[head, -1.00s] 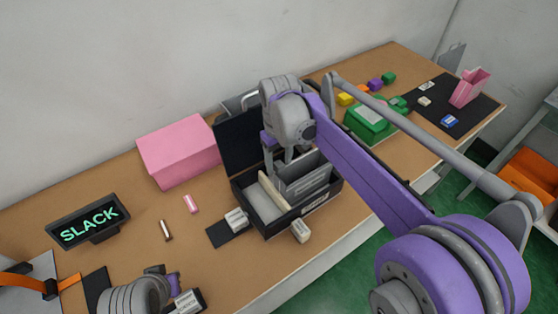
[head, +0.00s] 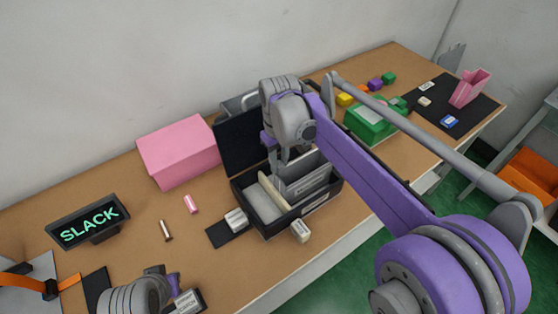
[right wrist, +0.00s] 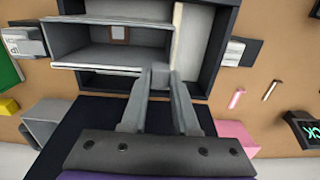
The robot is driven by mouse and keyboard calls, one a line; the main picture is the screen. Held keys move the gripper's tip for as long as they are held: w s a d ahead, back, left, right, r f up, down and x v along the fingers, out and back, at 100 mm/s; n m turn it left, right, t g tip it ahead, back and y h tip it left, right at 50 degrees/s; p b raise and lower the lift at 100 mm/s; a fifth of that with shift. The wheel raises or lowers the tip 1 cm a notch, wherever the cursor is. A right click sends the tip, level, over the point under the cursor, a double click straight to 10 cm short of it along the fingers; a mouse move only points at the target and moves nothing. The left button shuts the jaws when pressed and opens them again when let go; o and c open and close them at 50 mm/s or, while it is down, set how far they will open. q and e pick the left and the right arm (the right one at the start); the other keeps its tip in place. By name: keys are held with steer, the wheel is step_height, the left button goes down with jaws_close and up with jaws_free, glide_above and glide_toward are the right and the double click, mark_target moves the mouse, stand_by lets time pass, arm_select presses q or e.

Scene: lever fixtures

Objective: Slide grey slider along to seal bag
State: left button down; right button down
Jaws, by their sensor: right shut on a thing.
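An open dark box (head: 320,208) stands mid-table with its black lid up. Inside, a grey pouch-like part (head: 305,172), apparently the bag, stands beside a cream divider (head: 272,192). In the right wrist view, the bag's pale lip (right wrist: 100,69) runs left from my fingertips. My right gripper (right wrist: 160,78) is shut on a small grey block (right wrist: 160,70), apparently the slider, close to the cream divider. In the head view, my right gripper (head: 285,157) reaches down into the box, its fingertips mostly hidden. My left gripper (head: 165,275) is at the bottom left, its jaws unclear.
A pink box (head: 178,152) stands behind left, and a sign (head: 88,222) reads SLACK. Small white-grey blocks (head: 236,219) (head: 300,232) sit close to the dark box. A green case (head: 370,124) is at the right.

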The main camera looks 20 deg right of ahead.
stand_by(0.8)
steer(key=w+d, duration=0.1)
steer(key=d, duration=0.3)
steer(key=w+d, duration=0.2)
steer(key=d, duration=0.2)
steer(key=w+d+p, duration=0.1)
steer(key=d, duration=0.3)
steer(key=shift+w+d, duration=0.3)
steer(key=shift+d, duration=0.05)
steer(key=c, duration=0.6)
jaws_free()
steer(key=shift+c, duration=0.2)
steer(key=shift+r, duration=0.1)
step_height(320, 180, up, 11)
steer(key=shift+p, duration=0.35)
steer(key=shift+f, duration=0.2)
